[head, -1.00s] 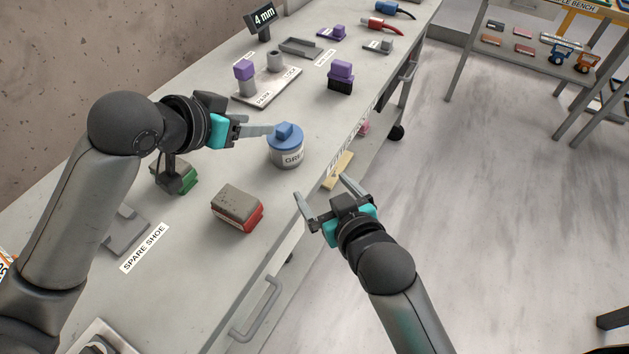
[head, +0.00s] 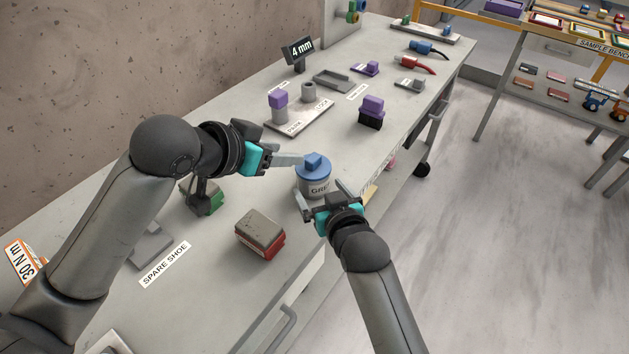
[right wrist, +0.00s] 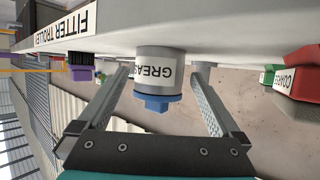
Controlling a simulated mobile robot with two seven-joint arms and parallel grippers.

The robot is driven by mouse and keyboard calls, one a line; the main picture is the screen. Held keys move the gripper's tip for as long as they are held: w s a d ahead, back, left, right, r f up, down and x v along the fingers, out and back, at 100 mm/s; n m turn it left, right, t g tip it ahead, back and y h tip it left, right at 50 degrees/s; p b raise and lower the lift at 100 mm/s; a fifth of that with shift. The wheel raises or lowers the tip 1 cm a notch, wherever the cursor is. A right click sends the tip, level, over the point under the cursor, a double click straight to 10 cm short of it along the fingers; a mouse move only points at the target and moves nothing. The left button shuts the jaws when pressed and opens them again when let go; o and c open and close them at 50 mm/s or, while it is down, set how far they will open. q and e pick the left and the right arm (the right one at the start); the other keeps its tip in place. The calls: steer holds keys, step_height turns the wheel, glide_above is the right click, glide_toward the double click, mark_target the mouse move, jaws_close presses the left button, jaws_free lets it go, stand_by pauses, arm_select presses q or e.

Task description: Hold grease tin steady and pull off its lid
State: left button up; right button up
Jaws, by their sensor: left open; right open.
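The grease tin (head: 318,187) is a grey cylinder with a label and a blue lid (head: 313,166) topped by a raised grip. It stands upright on the grey bench top near the front edge. My left gripper (head: 298,160) is open, its finger reaching the left side of the lid; contact cannot be told. My right gripper (head: 322,194) is open just in front of the tin, low by its body. In the right wrist view the tin (right wrist: 163,62) and blue lid (right wrist: 156,102) appear between the two spread fingers, with gaps on both sides.
A grey and red block (head: 260,235) lies on the bench in front of the left arm, and a green block (head: 208,200) sits beneath that arm. A purple-topped brush (head: 372,112) stands behind the tin. A plate with pegs (head: 286,128) lies farther back. Open floor is at right.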

mark_target(318, 188)
steer(key=shift+x, duration=2.45)
jaws_close()
stand_by(0.3)
